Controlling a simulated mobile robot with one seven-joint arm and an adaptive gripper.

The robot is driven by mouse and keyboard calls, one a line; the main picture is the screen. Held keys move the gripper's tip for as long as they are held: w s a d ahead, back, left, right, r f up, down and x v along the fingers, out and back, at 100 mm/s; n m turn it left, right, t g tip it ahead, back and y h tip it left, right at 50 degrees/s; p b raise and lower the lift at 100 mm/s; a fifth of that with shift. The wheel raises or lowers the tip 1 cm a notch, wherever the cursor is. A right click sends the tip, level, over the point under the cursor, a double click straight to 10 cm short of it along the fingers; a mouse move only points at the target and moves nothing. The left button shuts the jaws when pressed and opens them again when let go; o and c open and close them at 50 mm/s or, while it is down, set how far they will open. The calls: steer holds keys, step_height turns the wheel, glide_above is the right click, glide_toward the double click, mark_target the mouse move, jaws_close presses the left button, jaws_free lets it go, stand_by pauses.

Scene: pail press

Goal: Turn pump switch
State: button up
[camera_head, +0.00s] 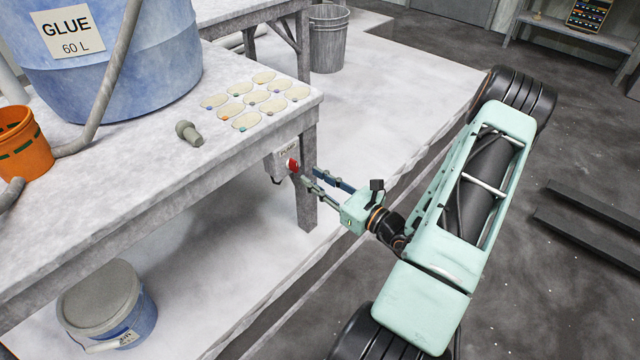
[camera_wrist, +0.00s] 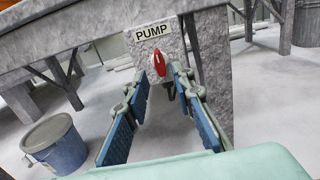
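The pump switch is a red knob (camera_head: 293,165) on a grey box fixed under the edge of the table, near its corner leg. In the wrist view the red knob (camera_wrist: 159,63) stands roughly upright, slightly tilted, below a white label (camera_wrist: 152,34) reading PUMP. My gripper (camera_head: 312,180) points at the switch from the right. In the wrist view my gripper (camera_wrist: 160,88) is open, with one finger on each side of the knob's line. The fingertips look close to the knob; I cannot tell whether they touch it.
The table (camera_head: 235,160) carries a blue glue barrel (camera_head: 130,75), an orange bucket (camera_head: 22,140), several pale dishes (camera_head: 258,97) and a grey nozzle (camera_head: 188,132). A lidded blue pail (camera_head: 135,320) stands below. The table leg (camera_head: 306,190) is close beside the switch. A grey bin (camera_head: 328,45) stands behind.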

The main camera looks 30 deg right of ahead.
mark_target(297, 168)
steer(key=x, duration=0.5)
steer(key=shift+w+a, duration=0.1)
steer(key=shift+w, duration=0.15)
jaws_close()
steer(key=n, duration=1.7)
steer(key=shift+c, duration=1.4)
jaws_free()
steer(key=shift+n, duration=0.4)
steer(key=o, duration=0.5)
